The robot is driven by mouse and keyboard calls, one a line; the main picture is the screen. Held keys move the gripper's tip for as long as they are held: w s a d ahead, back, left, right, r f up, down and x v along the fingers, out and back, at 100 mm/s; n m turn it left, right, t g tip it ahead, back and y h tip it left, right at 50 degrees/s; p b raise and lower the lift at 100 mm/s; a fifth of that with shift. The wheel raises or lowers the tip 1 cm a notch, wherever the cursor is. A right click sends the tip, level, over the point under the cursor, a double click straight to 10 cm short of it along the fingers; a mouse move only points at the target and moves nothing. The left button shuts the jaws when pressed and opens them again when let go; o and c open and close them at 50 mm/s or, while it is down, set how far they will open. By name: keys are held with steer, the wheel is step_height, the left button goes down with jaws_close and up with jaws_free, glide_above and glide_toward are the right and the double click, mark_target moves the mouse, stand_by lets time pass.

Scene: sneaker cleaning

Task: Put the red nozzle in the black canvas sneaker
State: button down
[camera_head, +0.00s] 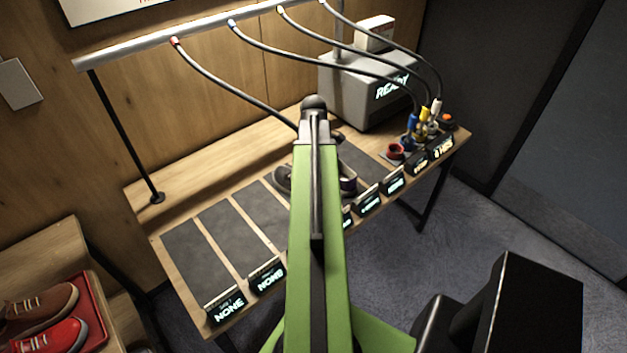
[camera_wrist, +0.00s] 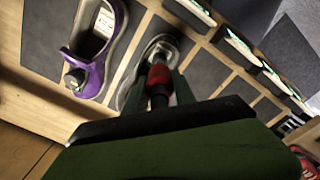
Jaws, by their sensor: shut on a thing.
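My gripper (camera_wrist: 161,92) is shut on the red nozzle (camera_wrist: 159,75), which sits between its green fingers in the wrist view. A dark sneaker with a pale sole (camera_wrist: 131,85), apparently the black canvas one, lies just beyond the nozzle. The nozzle overlaps the shoe's opening in the picture; I cannot tell whether its tip is inside or above. In the head view the dark sneaker (camera_head: 282,181) shows left of my green arm, which hides my gripper and the nozzle. A hose with a red end on the rail (camera_head: 174,42) runs down behind the arm.
A purple shoe (camera_wrist: 90,72) with an insert stands beside the dark sneaker. Grey mats (camera_head: 196,252) to the left are empty, with "NONE" signs (camera_head: 227,308). A "READY" machine (camera_head: 350,88) and several other nozzles (camera_head: 425,122) stand at the right end. Hoses hang overhead.

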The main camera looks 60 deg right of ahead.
steer(key=shift+f, duration=0.9)
steer(key=shift+r, duration=0.25)
steer(key=shift+f, duration=0.25)
steer(key=c, duration=1)
jaws_free()
steer(key=shift+r, duration=0.1)
step_height(320, 180, up, 12)
steer(key=p, duration=1.2)
steer(key=shift+r, duration=0.25)
steer(key=shift+f, duration=0.1)
